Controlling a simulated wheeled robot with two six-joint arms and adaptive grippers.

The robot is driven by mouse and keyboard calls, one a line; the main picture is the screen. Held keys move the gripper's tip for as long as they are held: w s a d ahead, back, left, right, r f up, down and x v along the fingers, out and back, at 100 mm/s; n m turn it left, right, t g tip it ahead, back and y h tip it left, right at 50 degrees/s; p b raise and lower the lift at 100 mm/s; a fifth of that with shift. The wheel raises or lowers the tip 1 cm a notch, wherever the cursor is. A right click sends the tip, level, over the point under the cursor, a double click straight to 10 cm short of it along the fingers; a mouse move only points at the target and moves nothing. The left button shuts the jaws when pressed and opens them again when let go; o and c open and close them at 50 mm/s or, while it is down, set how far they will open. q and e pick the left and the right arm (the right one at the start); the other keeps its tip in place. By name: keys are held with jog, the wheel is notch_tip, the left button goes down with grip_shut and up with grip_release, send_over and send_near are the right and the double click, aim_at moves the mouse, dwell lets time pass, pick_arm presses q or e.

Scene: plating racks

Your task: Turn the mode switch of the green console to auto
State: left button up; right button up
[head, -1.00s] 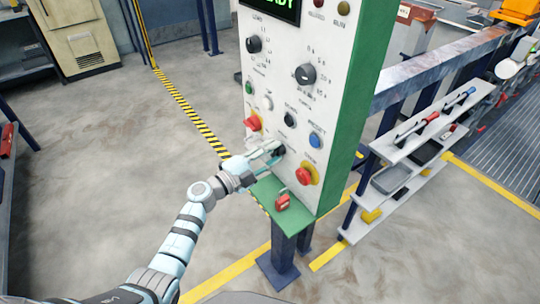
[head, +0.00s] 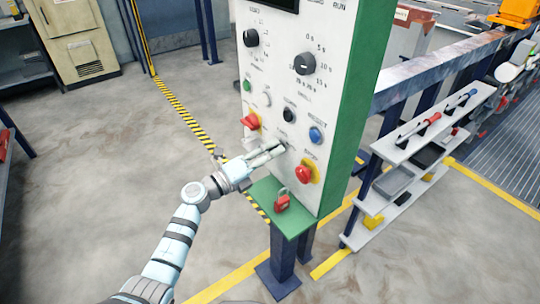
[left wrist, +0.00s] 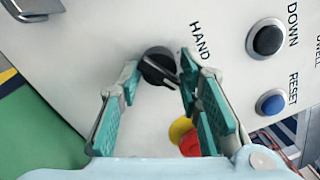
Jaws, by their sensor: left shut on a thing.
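The green console (head: 362,110) has a pale front panel with knobs and buttons, and stands in the middle of the head view. The mode switch (left wrist: 156,66) is a round black knob with a bar grip, low on the panel. The word HAND is printed beside it in the left wrist view. I cannot read an AUTO label or tell which setting the knob points at. My left gripper (head: 278,152) reaches in from the left and is shut on the knob, one finger on each side. In the head view the fingers mostly hide the knob. My right gripper is not in view.
A red stop button (head: 303,173) on yellow sits just right of the fingers, and a red switch (head: 250,121) is up and left. A green ledge (head: 268,190) with a red padlock (head: 282,203) juts out below. Floor on the left is clear.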

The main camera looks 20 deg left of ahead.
pick_arm(q)
jog(key=shift+w+a+r, duration=0.1)
jog(key=shift+r, duration=0.1)
dwell(0.3)
jog(key=o, duration=1)
jog(key=shift+o, duration=0.3)
jog(key=shift+w+a+f, duration=0.1)
jog(key=shift+a+f, duration=0.05)
jog(key=shift+a, duration=0.05)
jog(key=v, duration=1.2)
